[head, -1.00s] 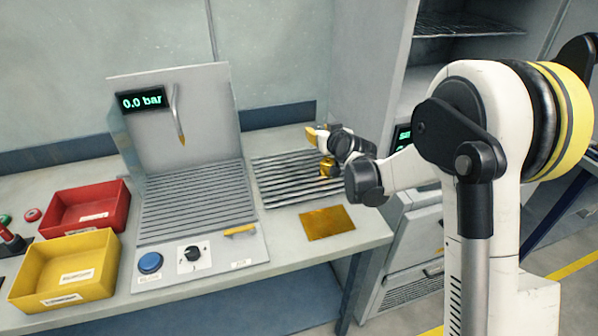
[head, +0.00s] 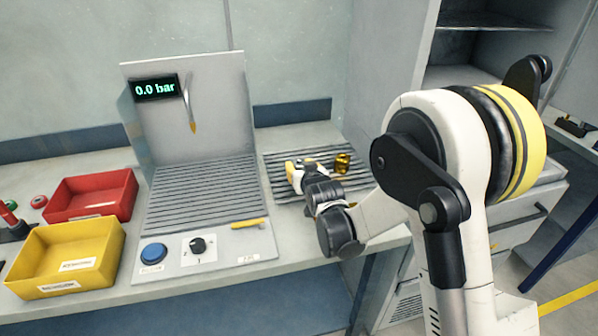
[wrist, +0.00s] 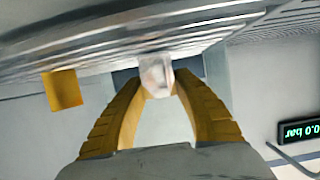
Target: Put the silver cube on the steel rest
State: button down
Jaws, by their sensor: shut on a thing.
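My gripper (wrist: 157,92) has two yellow fingers closed on the silver cube (wrist: 156,72), which is pale and blurred in the wrist view. In the head view my gripper (head: 293,170) is over the left part of a slatted metal rack on the bench, which I take for the steel rest (head: 276,160). The wrist view is upside down, with the slats (wrist: 110,38) close to the cube. I cannot tell whether they touch. My gripper hides the silver cube in the head view.
A gold cube (head: 343,163) stands on the rack, right of my gripper; it also shows in the wrist view (wrist: 62,90). Left of the rack stands a slatted station with a "0.0 bar" display (head: 156,88) and a hanging nozzle (head: 190,105). Red (head: 130,205) and yellow (head: 115,262) bins stand further left.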

jog(key=shift+f, duration=0.1)
jog(key=shift+f, duration=0.15)
jog(key=c, duration=1.1)
grip_release()
jog(key=shift+o, duration=0.2)
